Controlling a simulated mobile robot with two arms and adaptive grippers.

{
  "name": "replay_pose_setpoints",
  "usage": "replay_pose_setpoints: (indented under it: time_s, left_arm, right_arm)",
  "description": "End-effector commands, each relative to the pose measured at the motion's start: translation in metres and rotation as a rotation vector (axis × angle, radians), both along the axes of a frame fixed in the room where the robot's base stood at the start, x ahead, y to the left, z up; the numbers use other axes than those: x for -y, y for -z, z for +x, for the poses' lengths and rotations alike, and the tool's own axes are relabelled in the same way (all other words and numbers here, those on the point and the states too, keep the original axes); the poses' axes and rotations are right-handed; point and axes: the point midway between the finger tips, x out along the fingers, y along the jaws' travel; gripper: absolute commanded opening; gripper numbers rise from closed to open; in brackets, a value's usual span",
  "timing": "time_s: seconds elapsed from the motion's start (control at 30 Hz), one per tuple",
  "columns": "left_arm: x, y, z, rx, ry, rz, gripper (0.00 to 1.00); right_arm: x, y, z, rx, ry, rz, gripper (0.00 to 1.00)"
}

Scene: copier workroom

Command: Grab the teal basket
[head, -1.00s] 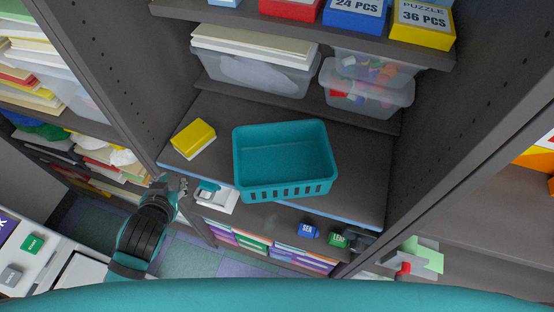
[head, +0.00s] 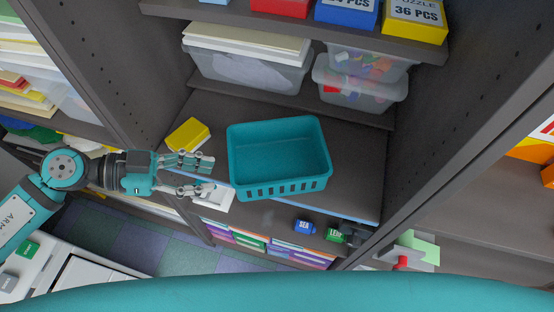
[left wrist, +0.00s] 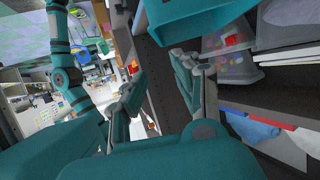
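The teal basket (head: 280,188) stands upright and empty on the middle shelf in the head view. It also shows at the top of the left wrist view (left wrist: 196,18). My left gripper (head: 210,176) is just left of the basket in the head view, its fingers pointing right at the basket's left wall. The fingers are apart with nothing between them, and they appear clear of the basket. The left wrist view (left wrist: 158,82) also shows them spread. A teal arm link of mine shows at the left of that view; my right gripper cannot be made out.
A yellow block (head: 188,135) lies left of the basket, and a white item (head: 217,200) is beneath my left fingers. Clear bins (head: 250,72) stand behind. Small blue (head: 304,226) and green (head: 335,235) items sit below the shelf front. The shelf right of the basket (head: 358,180) is clear.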

Motion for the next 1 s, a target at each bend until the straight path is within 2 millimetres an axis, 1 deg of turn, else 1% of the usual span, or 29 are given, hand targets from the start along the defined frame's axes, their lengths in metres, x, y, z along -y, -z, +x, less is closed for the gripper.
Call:
replay_pose_setpoints:
  time_s: [0.07, 0.13, 0.4, 0.5, 0.6, 0.87, 1.0]
  left_arm:
    - [0.005, 0.003, -0.001, -0.011, 0.008, 0.013, 0.31]
    - [0.016, 0.006, 0.0, -0.012, 0.008, 0.01, 0.31]
    - [0.071, 0.026, 0.007, -0.011, 0.009, 0.006, 0.31]
    - [0.089, 0.035, 0.01, -0.011, 0.009, 0.007, 0.31]
    - [0.101, 0.042, 0.012, -0.012, 0.008, 0.009, 0.31]
    - [0.118, 0.05, 0.014, -0.011, 0.007, 0.009, 0.31]
    - [0.137, 0.059, 0.019, -0.012, 0.006, 0.007, 0.31]
  right_arm:
    - [0.0, -0.004, 0.0, 0.001, 0.0, 0.0, 0.29]
    - [0.0, -0.008, 0.001, 0.001, 0.0, 0.0, 0.29]
    - [-0.001, -0.026, 0.001, 0.002, 0.0, 0.0, 0.29]
    - [-0.001, -0.031, 0.001, 0.002, 0.0, 0.0, 0.29]
    - [-0.001, -0.033, 0.001, 0.002, 0.0, 0.0, 0.29]
    - [-0.001, -0.038, 0.001, 0.002, 0.0, 0.0, 0.29]
    - [-0.001, -0.046, 0.001, 0.002, 0.0, 0.001, 0.29]
